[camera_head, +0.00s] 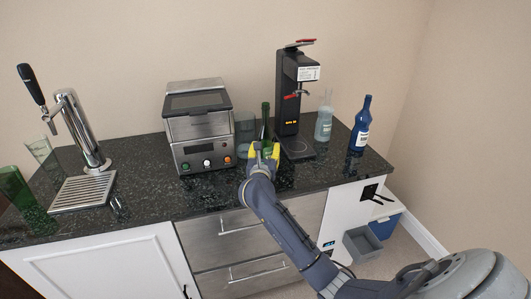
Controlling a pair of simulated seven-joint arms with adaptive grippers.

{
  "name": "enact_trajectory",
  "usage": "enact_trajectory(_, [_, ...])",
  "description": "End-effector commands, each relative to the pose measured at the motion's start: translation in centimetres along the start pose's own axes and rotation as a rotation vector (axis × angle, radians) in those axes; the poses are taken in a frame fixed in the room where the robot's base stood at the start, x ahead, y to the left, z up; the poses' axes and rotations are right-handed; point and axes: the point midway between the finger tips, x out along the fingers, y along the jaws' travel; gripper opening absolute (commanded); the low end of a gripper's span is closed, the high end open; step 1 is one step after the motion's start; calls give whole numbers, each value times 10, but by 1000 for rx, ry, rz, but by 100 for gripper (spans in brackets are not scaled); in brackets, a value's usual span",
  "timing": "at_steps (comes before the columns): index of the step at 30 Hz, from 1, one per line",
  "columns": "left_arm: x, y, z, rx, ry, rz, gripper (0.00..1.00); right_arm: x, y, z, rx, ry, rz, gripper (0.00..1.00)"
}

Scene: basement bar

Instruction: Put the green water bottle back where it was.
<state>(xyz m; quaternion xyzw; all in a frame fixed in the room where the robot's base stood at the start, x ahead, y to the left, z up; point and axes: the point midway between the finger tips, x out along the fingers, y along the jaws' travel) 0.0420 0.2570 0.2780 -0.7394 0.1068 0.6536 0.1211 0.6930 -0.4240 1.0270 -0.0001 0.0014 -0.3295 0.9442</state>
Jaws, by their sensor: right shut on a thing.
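A slim green bottle (265,121) stands upright on the dark counter, between the steel appliance and the black dispenser. My right gripper (263,150), with yellow fingers, is shut on its lower part, which the fingers mostly hide. I cannot tell whether the bottle's base touches the counter. Another green, see-through vessel (14,187) is at the counter's far left, partly cut off by the picture edge. My left gripper is not in view.
Close around the bottle are the steel appliance (198,127), a clear glass (245,124) and the black dispenser (288,95). A clear bottle (323,124) and a blue bottle (360,127) stand at right. A beer tap (82,130) with drip tray (82,192) is at left.

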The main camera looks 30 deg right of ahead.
Motion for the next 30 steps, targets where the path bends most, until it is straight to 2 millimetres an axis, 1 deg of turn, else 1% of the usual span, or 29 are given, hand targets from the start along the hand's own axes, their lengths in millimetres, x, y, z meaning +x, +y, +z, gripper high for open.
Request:
enact_trajectory(5, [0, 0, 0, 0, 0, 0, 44, 0, 0, -9, 0, -6, 0, 5])
enact_trajectory(19, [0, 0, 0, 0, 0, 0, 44, 0, 0, -13, 1, -5, 1, 5])
enact_trajectory(20, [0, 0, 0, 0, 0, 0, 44, 0, 0, -15, 0, 0, 1, 55])
enact_trajectory(25, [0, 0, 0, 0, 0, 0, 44, 0, 0, -15, 0, -1, 1, 74])
enact_trajectory(30, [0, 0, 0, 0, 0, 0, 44, 0, 0, -15, 1, -1, 0, 74])
